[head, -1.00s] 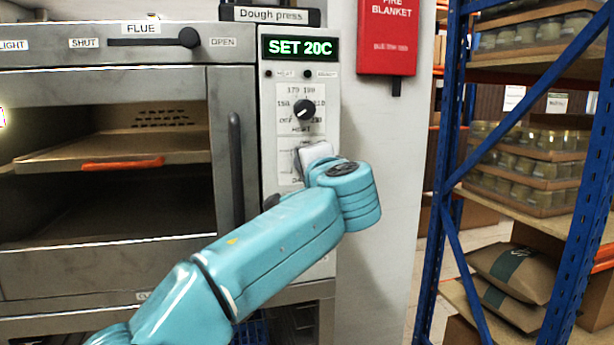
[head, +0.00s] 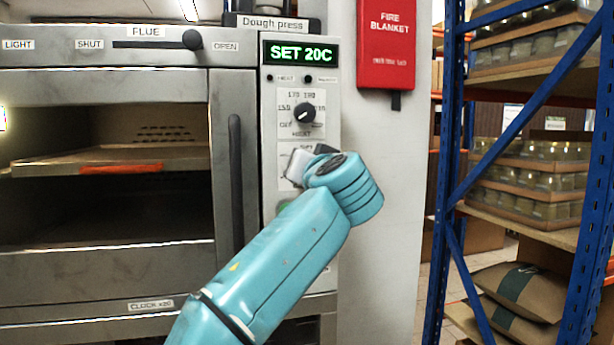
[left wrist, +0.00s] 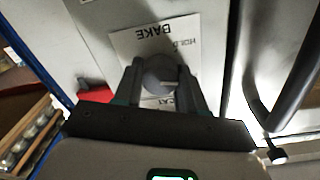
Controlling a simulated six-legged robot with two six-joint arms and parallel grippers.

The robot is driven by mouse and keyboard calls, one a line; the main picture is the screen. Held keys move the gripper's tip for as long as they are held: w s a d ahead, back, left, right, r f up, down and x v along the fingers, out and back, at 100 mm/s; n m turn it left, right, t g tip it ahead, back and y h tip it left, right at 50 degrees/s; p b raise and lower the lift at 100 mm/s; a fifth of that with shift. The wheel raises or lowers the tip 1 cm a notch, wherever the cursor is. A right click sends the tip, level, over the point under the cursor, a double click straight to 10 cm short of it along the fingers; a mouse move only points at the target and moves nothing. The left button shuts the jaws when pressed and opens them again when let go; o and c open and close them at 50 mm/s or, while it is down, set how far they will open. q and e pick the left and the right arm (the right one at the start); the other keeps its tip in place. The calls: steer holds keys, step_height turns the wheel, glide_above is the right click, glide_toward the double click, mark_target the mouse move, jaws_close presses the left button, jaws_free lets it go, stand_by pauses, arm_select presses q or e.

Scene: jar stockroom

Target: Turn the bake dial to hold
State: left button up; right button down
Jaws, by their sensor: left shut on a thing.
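The bake dial (left wrist: 158,74) is a round grey knob with a pale pointer mark, on a white plate (left wrist: 128,45) lettered BAKE and HOLD, seen upside down in the left wrist view. The mark points to the right of that picture. My left gripper (left wrist: 163,82) is shut on the dial, one finger on each side. In the head view my left gripper (head: 300,165) is at the panel below the heat dial (head: 304,113), and my wrist hides the bake dial. My right gripper is not in view.
The oven panel display (head: 299,53) reads SET 20C. A dark vertical door handle (head: 235,180) stands just left of the panel. A red fire blanket box (head: 386,45) hangs on the right. Blue racking (head: 445,130) with jars stands further right.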

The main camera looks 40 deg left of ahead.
arm_select(q)
steer(key=n+b, duration=0.1)
steer(key=n, duration=0.4)
steer(key=shift+n+b, duration=0.3)
steer(key=shift+b, duration=0.05)
steer(key=shift+s+n+b, duration=0.1)
steer(key=shift+n+b, duration=0.3)
steer(key=shift+n, duration=1.6)
steer(key=shift+r, duration=0.1)
steer(key=o, duration=1)
steer(key=shift+o, duration=0.2)
